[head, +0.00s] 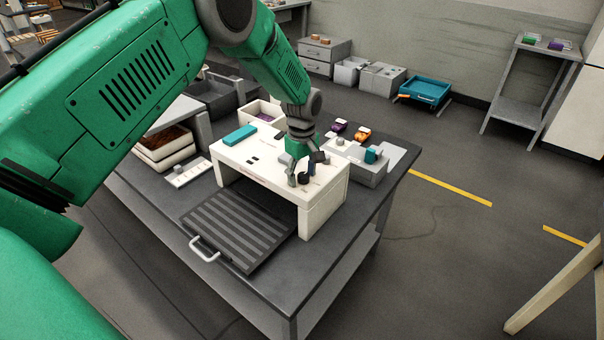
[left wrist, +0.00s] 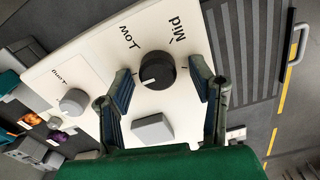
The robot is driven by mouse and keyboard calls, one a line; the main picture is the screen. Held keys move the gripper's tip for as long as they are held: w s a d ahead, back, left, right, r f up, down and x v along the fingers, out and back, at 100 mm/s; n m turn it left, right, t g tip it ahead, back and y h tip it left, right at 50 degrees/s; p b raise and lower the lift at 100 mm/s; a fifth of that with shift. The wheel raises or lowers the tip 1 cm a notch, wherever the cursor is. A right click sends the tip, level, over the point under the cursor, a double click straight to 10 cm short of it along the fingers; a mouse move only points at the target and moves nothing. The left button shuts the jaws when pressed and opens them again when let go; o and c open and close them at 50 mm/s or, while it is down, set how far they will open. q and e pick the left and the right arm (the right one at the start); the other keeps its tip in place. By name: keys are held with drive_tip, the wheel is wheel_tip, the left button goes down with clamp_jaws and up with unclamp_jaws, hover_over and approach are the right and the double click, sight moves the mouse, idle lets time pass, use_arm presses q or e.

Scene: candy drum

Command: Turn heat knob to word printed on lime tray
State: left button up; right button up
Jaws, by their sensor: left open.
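A black knob (left wrist: 158,71) with a white pointer line sits on a white panel (left wrist: 95,50). The words "Low" and "Mid" are printed on the panel beside it. In the left wrist view the pointer line is on the knob's lower left. My left gripper (left wrist: 162,80) is open, one finger on each side of the knob, with no clear grip on it. In the head view my left gripper (head: 302,180) is down at the top front of the white machine (head: 325,205) and partly hides its controls. I cannot make out a lime tray or its printed word. My right gripper is out of view.
A grey knob (left wrist: 74,102) and a grey square button (left wrist: 152,128) are near the black knob. A ribbed dark tray (head: 238,225) with a white handle extends from the machine. A teal block (head: 240,135) lies on top. A small green item (head: 531,38) is on a far stand.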

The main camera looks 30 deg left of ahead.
use_arm(q)
drive_tip(key=shift+d, duration=0.55)
drive_tip(key=shift+r, duration=0.1)
drive_tip(key=c, duration=1)
drive_tip(key=shift+a, duration=0.25)
drive_tip(key=shift+c, duration=0.6)
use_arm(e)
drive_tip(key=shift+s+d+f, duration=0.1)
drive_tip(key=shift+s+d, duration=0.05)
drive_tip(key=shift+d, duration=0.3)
use_arm(q)
drive_tip(key=shift+m, duration=0.8)
drive_tip(key=m, duration=0.4)
drive_tip(key=shift+w+a+r, duration=0.1)
clamp_jaws()
unclamp_jaws()
drive_tip(key=m, duration=0.4)
drive_tip(key=shift+m, duration=2)
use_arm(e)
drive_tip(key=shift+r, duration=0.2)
